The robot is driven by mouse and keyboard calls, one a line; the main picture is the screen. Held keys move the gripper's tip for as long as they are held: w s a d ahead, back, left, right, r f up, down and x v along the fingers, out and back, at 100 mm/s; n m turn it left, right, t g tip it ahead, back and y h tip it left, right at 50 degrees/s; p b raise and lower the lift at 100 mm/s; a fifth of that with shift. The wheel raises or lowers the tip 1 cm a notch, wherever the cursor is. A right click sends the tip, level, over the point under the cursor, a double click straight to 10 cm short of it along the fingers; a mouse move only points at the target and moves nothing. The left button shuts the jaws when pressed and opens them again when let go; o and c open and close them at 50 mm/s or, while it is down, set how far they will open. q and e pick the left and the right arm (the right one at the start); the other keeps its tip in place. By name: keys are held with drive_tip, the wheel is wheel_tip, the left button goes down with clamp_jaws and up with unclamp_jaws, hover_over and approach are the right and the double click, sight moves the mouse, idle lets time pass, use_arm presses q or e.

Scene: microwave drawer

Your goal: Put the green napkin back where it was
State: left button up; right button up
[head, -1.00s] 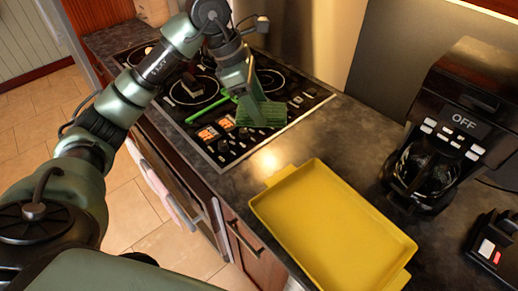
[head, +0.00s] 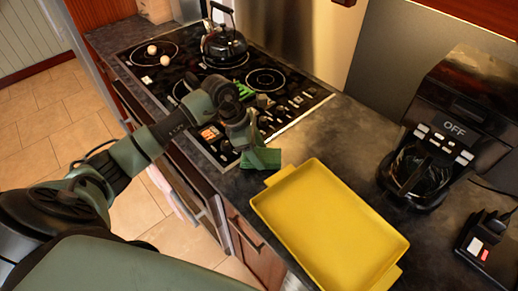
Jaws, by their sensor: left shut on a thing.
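The green napkin (head: 262,159) hangs below my left gripper (head: 257,143), which is shut on it. Gripper and napkin are at the near right corner of the black stove, just left of the yellow tray's handle. I cannot tell whether the napkin touches the counter. The fingertips are partly hidden by the wrist. My right gripper is not in view.
A yellow tray (head: 322,220) lies on the dark counter (head: 345,140). A coffee maker (head: 450,125) stands right. On the stove (head: 290,113) are a black kettle (head: 224,45), small white balls (head: 165,60) and a green utensil (head: 240,88), partly hidden by my arm.

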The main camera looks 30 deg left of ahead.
use_arm(q)
drive_tip(key=shift+f+b, duration=0.2)
drive_tip(key=shift+b, duration=0.15)
drive_tip(key=o, duration=1.3)
drive_tip(key=shift+r, duration=0.15)
